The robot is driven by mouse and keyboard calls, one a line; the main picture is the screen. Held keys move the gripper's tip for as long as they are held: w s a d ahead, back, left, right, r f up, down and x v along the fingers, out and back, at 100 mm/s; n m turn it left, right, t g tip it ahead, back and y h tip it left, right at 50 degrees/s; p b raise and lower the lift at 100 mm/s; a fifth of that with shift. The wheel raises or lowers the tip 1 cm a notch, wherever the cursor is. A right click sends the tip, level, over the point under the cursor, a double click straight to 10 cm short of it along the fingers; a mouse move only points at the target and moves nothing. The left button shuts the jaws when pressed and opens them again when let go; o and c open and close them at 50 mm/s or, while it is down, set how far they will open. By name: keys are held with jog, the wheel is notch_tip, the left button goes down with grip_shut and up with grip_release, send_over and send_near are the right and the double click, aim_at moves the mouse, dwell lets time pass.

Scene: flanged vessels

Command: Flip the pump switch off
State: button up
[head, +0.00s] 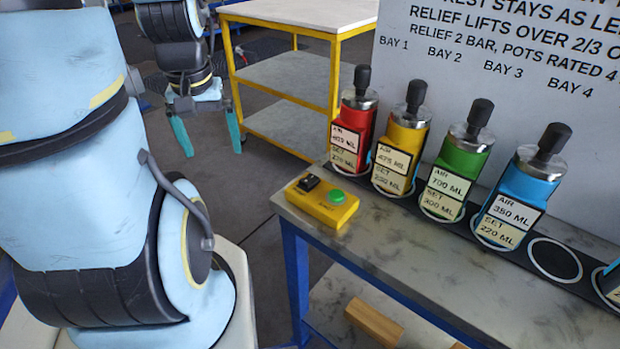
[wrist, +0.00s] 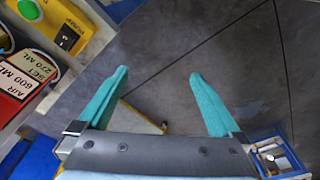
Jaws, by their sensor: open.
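In the wrist view the black switch (wrist: 67,38) shows at the upper left on the yellow box (wrist: 55,18), beside the green button (wrist: 29,9). Which way the rocker is set cannot be told. My gripper (head: 207,141) is open and empty, with teal fingers pointing down, left of and beyond the box. In the wrist view its fingers (wrist: 158,85) are apart over bare floor.
Red (head: 352,130), yellow (head: 401,140), green (head: 455,160) and blue (head: 521,185) vessels with black knobs stand in a row on the bench (head: 430,260), close right of the box. A yellow-framed cart (head: 290,70) stands behind. A wooden block (head: 374,322) lies below.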

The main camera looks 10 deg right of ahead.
jog(key=shift+c, duration=0.2)
grip_shut()
dwell(0.6)
dwell(1.0)
